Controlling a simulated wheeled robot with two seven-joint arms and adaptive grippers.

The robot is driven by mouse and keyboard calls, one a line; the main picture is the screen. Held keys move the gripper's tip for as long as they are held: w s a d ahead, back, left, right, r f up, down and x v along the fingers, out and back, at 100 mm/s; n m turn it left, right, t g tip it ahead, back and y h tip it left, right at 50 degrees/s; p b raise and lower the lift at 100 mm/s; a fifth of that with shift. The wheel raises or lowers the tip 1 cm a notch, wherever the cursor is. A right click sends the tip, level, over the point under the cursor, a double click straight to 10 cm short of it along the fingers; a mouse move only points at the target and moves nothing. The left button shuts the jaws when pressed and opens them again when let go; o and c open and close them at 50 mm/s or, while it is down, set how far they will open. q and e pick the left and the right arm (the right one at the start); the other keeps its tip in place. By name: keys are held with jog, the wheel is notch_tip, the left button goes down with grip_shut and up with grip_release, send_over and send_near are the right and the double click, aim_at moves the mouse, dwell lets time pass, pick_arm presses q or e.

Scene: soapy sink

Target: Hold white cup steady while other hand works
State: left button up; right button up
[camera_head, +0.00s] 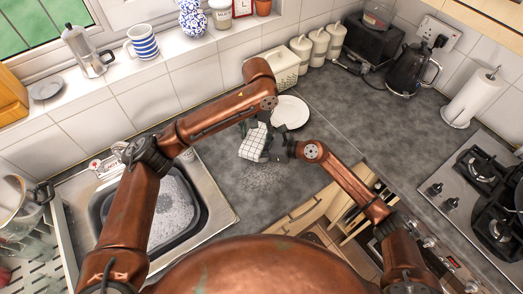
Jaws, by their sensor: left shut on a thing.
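My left gripper (262,122) is over the worktop right of the sink, pointing down. It is shut at a white cloth with dark checks (252,143), which hangs just below it. My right gripper (279,152) reaches in from the right, close beside the cloth; its fingers are small and dark, and I cannot tell whether they are open or shut. I cannot make out a white cup; the cloth and the grippers may hide it. A white plate (291,111) lies on the worktop just behind the grippers.
The sink (222,208) at left holds a dark basin of suds (173,215). A wet patch (262,177) marks the grey worktop (340,115). White canisters (319,46), a kettle (409,70) and a paper roll (474,97) stand behind. A gas hob (470,195) is at right.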

aim_at(259, 130)
pick_arm(q)
jog(key=shift+w, duration=0.25)
jog(key=shift+w+d, duration=0.3)
jog(key=shift+w, duration=0.35)
jog(key=shift+w+d, duration=0.25)
jog(key=shift+w, duration=0.4)
jog(key=shift+s+a+f, duration=0.1)
jog(key=shift+s+a, duration=0.15)
jog(key=shift+s, duration=0.45)
jog(key=shift+s+a+f, duration=0.1)
jog(key=shift+s+a, duration=0.15)
jog(key=shift+s, duration=0.4)
jog(key=shift+s+a+r, duration=0.1)
jog(key=shift+s+a, duration=0.15)
jog(key=shift+s, duration=0.45)
jog(key=shift+s+a, duration=0.25)
jog(key=shift+s, duration=0.4)
jog(key=shift+w, duration=0.1)
jog(key=shift+w+d+r, duration=0.1)
jog(key=shift+w+d, duration=0.15)
jog(key=shift+w, duration=0.4)
jog(key=shift+w+d+r, duration=0.1)
jog(key=shift+w+d, duration=0.15)
jog(key=shift+w, duration=0.4)
